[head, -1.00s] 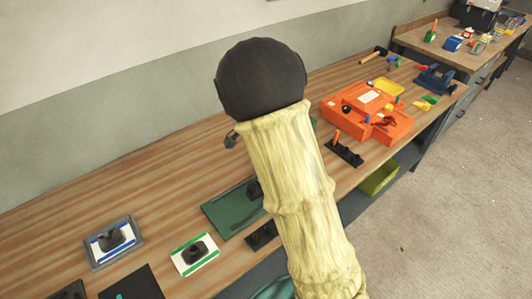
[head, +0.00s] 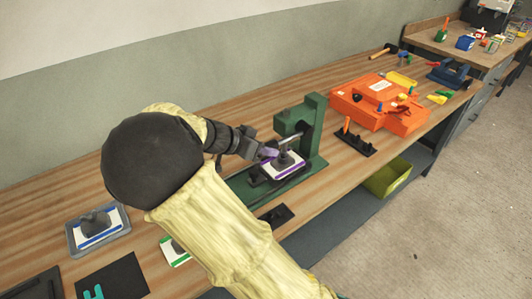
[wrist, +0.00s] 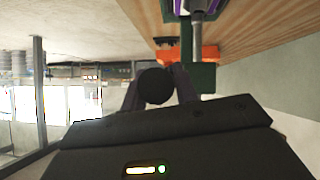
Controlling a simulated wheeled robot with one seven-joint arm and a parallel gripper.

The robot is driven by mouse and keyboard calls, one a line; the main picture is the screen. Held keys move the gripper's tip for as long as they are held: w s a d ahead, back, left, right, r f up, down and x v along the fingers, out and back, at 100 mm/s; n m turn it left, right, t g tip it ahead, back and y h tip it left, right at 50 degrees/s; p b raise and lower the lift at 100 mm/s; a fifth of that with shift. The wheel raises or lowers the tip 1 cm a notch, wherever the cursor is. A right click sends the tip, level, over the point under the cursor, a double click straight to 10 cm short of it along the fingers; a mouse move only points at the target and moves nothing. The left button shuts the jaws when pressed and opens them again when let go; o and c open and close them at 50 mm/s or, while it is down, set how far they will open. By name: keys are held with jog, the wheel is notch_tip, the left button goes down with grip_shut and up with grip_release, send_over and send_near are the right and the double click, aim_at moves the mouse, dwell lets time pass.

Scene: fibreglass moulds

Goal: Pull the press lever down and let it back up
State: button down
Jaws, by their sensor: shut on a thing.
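The green press (head: 313,115) stands on the bench right of my gripper, with a grey metal rod (head: 291,140) over a purple-striped white plate (head: 289,173) that bears a dark grey part. My gripper (head: 264,152) is beside the press at its left. In the wrist view my gripper (wrist: 160,88) has its two dark fingers on either side of a round black knob (wrist: 155,87), which looks like the lever's end. In the head view the knob and most of the lever are hidden by my gripper.
A blue-striped plate in a grey tray (head: 72,246), a green-striped plate (head: 172,260) and a black mat (head: 113,275) lie at the front left. An orange case (head: 400,115) and a black rack (head: 355,141) are to the right. A yellow-green bin (head: 387,178) sits below.

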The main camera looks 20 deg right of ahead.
jog(key=shift+s+a+f+b, duration=0.1)
jog(key=shift+s+f+b, duration=0.15)
jog(key=shift+f, duration=0.5)
jog(key=c, duration=1.1)
grip_release()
jog(key=shift+w, duration=0.15)
jog(key=shift+r, duration=0.1)
jog(key=shift+a+r, duration=0.25)
jog(key=v, duration=1.7)
jog(key=shift+a+f+b, duration=0.25)
jog(key=shift+f+b, duration=0.05)
jog(key=shift+f, duration=0.1)
jog(key=shift+w, duration=0.1)
